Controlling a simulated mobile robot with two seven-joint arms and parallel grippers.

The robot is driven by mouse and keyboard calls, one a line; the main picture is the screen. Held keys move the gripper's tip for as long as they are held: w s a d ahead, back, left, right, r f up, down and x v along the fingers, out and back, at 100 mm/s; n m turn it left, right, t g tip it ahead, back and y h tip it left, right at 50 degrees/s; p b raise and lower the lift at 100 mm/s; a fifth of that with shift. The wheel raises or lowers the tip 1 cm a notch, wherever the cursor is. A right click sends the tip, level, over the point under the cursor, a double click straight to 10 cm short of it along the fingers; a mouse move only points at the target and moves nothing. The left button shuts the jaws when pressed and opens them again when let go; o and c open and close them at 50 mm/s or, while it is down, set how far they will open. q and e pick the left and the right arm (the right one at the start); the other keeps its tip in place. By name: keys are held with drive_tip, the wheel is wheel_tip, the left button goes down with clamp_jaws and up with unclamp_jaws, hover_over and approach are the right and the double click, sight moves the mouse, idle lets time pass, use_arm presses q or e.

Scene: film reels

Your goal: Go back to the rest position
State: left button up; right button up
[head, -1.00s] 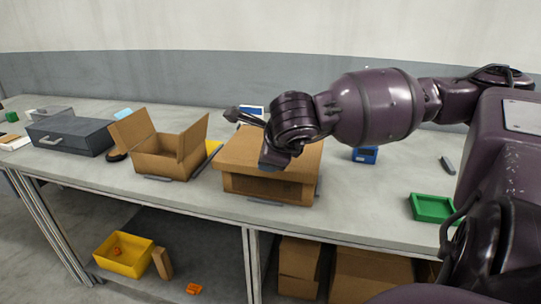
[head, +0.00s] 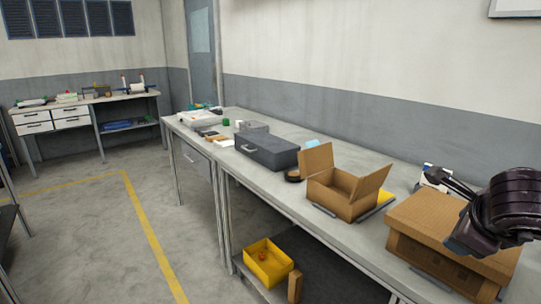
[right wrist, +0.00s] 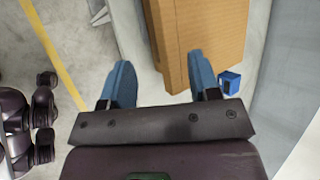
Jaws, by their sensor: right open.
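My right gripper (right wrist: 161,78) is open in the right wrist view, with its two blue fingers well apart and nothing between them. The brown closed cardboard box (right wrist: 205,35) lies beyond the fingers there, behind the right one. In the head view the dark purple end of my right arm is at the right edge, in front of the closed cardboard box (head: 445,222) and covering part of it. The gripper's fingertips are hard to make out there. My left gripper is in neither view.
On the long bench are an open cardboard box (head: 340,195), a dark grey case (head: 267,151) and a small blue device (right wrist: 230,82). A yellow bin (head: 268,262) sits on the lower shelf. The floor at left is clear, with a yellow line.

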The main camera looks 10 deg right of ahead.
drive_tip(key=s+a+f+m+t+y+p, duration=0.1)
drive_tip(key=s+a+f+m+y, duration=0.2)
drive_tip(key=a+f+m+y, duration=0.45)
drive_tip(key=s+a+f+m+t+y+p, duration=0.1)
drive_tip(key=s+a+f+m+y, duration=0.35)
drive_tip(key=a+y, duration=0.45)
drive_tip(key=s+d+f+m+t+h+p, duration=0.1)
drive_tip(key=s+d+f+m+t+h, duration=0.15)
drive_tip(key=f+m+h, duration=0.7)
drive_tip(key=s+d+f+m+t+h, duration=0.25)
drive_tip(key=f+m, duration=0.25)
drive_tip(key=m, duration=1)
drive_tip(key=s+a+f+m+g, duration=0.2)
drive_tip(key=s+f+m+g, duration=0.1)
drive_tip(key=s+f+m, duration=0.2)
wheel_tip(320, 180, down, 2)
drive_tip(key=shift+f+h+p, duration=0.2)
drive_tip(key=shift+h+p, duration=0.1)
drive_tip(key=shift+h, duration=0.15)
drive_tip(key=shift+s+a, duration=0.1)
